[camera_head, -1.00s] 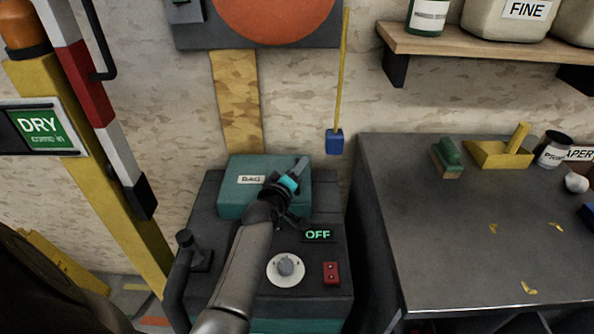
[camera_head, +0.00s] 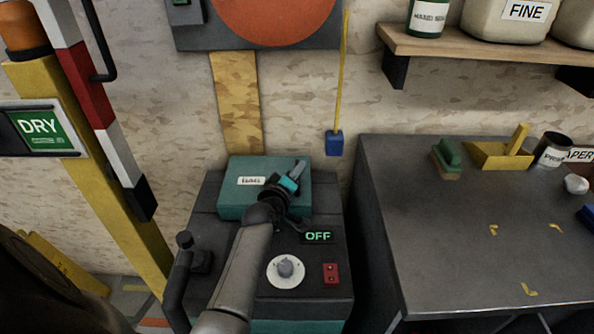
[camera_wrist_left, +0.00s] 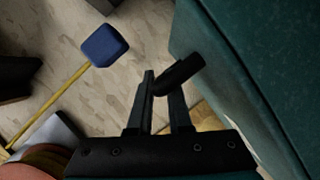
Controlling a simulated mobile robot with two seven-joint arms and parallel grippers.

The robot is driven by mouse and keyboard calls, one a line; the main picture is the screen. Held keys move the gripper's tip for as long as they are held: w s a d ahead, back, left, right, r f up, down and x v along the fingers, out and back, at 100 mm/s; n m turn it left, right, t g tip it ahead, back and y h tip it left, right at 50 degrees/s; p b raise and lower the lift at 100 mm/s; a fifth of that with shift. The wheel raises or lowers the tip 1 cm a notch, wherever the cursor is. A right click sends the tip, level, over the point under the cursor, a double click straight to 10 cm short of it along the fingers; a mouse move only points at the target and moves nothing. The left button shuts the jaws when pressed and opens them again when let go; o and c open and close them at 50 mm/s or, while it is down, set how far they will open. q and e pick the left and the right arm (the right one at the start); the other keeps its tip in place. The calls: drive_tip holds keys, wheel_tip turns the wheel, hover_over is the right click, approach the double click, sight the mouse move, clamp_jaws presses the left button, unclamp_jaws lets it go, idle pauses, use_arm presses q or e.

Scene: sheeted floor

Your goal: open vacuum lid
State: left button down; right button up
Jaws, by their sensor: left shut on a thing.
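The vacuum (camera_head: 205,225) is a dark grey box-shaped machine at the bottom centre of the head view. Its teal lid (camera_head: 235,203), with a white label, lies on top at the back and looks closed. A large teal surface (camera_wrist_left: 235,55) fills the right of the left wrist view. My left gripper (camera_head: 293,178) is at the lid's right part, reaching over its front edge. In the left wrist view its fingers are shut on a short black bar (camera_wrist_left: 180,74), which looks like a handle beside the teal surface. The bar is hidden in the head view. My right gripper is not in view.
The vacuum's top has a dial (camera_head: 286,269), a red switch (camera_head: 331,273) and a lit OFF sign (camera_head: 318,237). A dark bench (camera_head: 455,235) stands close at the right. A blue block (camera_head: 334,144) hangs on a yellow cord behind. A striped post (camera_head: 105,100) stands left.

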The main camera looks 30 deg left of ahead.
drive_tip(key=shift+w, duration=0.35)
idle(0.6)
